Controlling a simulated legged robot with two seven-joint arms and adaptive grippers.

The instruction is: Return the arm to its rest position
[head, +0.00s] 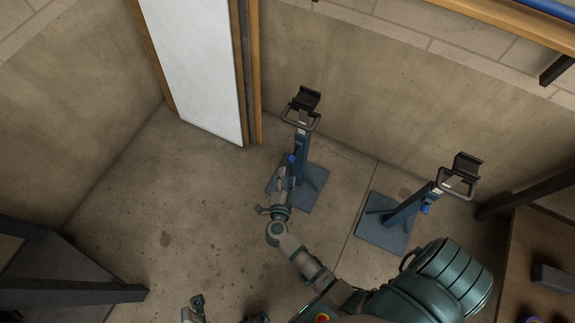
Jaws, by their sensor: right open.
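My right arm reaches up from the bottom edge. Its gripper (284,180) is open, with nothing seen between its fingers. It is just in front of the left blue stand (300,145), near that stand's blue knob, and overlaps the stand's post and base in the picture; I cannot tell whether they touch. The stand is upright with a black cradle on top. A second blue stand (405,210) with a black cradle stands to the right, apart from the gripper. At the bottom edge, small grey parts that look like my left gripper (197,308) show only partly.
A white panel (195,65) in a wooden frame stands against the back wall. A dark metal frame (70,285) is at lower left. A wooden shelf unit (530,255) with dark items is at right. The concrete floor (165,195) left of my right arm is clear.

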